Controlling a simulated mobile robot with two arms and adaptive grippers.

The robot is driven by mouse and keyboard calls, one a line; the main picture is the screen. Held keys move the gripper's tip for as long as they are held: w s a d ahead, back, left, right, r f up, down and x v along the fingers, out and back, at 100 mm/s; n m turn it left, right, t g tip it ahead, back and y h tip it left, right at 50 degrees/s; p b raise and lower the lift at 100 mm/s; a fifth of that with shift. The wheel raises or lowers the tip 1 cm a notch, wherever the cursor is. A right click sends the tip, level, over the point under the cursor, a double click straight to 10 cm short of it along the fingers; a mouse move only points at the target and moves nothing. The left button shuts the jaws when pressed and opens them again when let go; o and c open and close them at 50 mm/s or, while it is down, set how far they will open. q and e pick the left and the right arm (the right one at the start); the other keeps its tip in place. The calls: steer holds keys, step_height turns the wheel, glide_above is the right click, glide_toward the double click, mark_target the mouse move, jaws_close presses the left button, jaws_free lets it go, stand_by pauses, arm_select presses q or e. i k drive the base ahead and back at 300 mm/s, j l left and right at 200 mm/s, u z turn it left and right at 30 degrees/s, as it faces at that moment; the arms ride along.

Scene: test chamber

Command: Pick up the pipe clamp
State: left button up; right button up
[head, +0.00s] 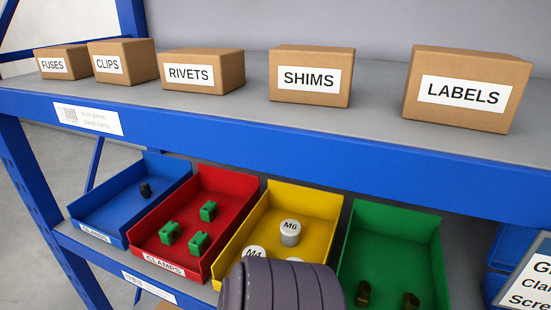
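Green block-shaped pieces, which I take to be pipe clamps (208,211), stand in a red bin (228,183) labelled "CLAMPS" on the lower shelf. One is toward the back of the bin and two are nearer the front, at left (170,233) and right (199,243). They are apart from each other, and nothing covers them. A dark grey ribbed part of my own arm rises at the bottom centre, in front of the yellow bin and right of the clamps. Neither of my grippers shows in the head view.
A blue bin (110,197) with a dark piece is left of the red one.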

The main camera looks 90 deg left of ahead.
mark_target(168, 233)
steer(key=u, duration=2.15)
